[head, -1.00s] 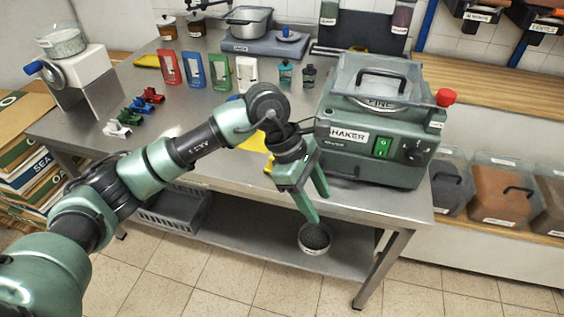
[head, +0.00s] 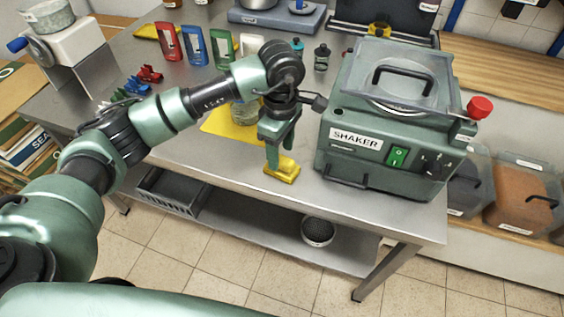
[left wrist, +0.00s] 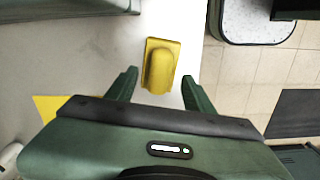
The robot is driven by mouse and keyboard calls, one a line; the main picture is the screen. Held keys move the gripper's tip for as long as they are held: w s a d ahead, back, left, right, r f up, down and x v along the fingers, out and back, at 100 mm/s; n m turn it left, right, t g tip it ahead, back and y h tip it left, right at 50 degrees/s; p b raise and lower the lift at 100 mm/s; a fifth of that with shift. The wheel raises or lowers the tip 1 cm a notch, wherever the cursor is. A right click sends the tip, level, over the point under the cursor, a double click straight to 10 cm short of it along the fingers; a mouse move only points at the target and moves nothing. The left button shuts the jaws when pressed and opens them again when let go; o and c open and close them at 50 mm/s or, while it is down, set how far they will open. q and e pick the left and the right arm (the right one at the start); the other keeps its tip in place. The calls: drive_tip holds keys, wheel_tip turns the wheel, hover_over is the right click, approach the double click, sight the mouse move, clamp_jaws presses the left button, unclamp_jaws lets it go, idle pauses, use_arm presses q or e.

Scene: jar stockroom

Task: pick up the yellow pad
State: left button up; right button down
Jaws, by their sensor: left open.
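The yellow pad (head: 283,168), a flat base with a raised grip, lies near the front edge of the steel table, left of the shaker. In the left wrist view the yellow pad (left wrist: 160,66) lies ahead of and between the finger ends, with a gap on each side. My left gripper (head: 274,158) points down over the pad and is open and empty. Its two fingers (left wrist: 158,87) show apart in the left wrist view. In the head view the gripper hides part of the pad's back side. My right gripper is not in view.
The green shaker (head: 385,135) stands close to the right of the pad. A yellow mat (head: 222,122) with a glass jar (head: 244,113) lies behind left. Red, blue and green frames (head: 194,46) stand farther back. A round sieve (head: 318,231) rests on the lower shelf.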

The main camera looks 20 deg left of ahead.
sight(281, 157)
use_arm(q)
wheel_tip(281, 157, down, 3)
drive_tip(key=shift+f, duration=0.1)
drive_tip(key=c, duration=1)
drive_tip(key=shift+c, duration=0.2)
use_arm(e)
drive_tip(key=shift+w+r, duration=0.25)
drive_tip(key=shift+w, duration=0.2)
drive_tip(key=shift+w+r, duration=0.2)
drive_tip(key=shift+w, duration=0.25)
use_arm(q)
drive_tip(key=shift+w+r, duration=0.1)
drive_tip(key=shift+r, duration=0.4)
wheel_tip(281, 157, up, 19)
drive_tip(key=b, duration=0.1)
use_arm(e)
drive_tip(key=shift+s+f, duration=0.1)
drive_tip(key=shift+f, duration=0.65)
